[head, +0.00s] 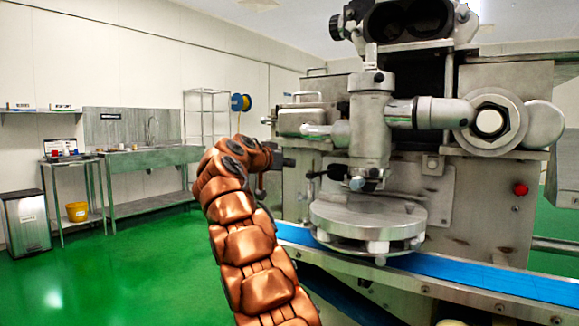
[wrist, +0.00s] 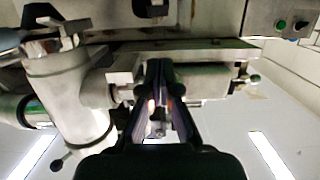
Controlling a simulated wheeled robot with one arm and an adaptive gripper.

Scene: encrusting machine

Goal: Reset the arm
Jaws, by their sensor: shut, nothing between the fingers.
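My copper-coloured arm (head: 245,235) rises from the bottom of the head view and bends over near the left side of the encrusting machine (head: 480,185). In the wrist view my gripper (wrist: 159,78) shows as two dark fingers close together, shut and empty. Metal parts of the machine (wrist: 75,95) lie beyond and around the fingers in that view. Whether the fingers touch any of it cannot be told.
A blue conveyor belt (head: 455,276) runs below the machine's round metal disc (head: 368,215). A sink counter (head: 150,160), a bin (head: 25,222) and a wire rack (head: 205,112) stand along the left wall. The green floor (head: 130,270) left of my arm is clear.

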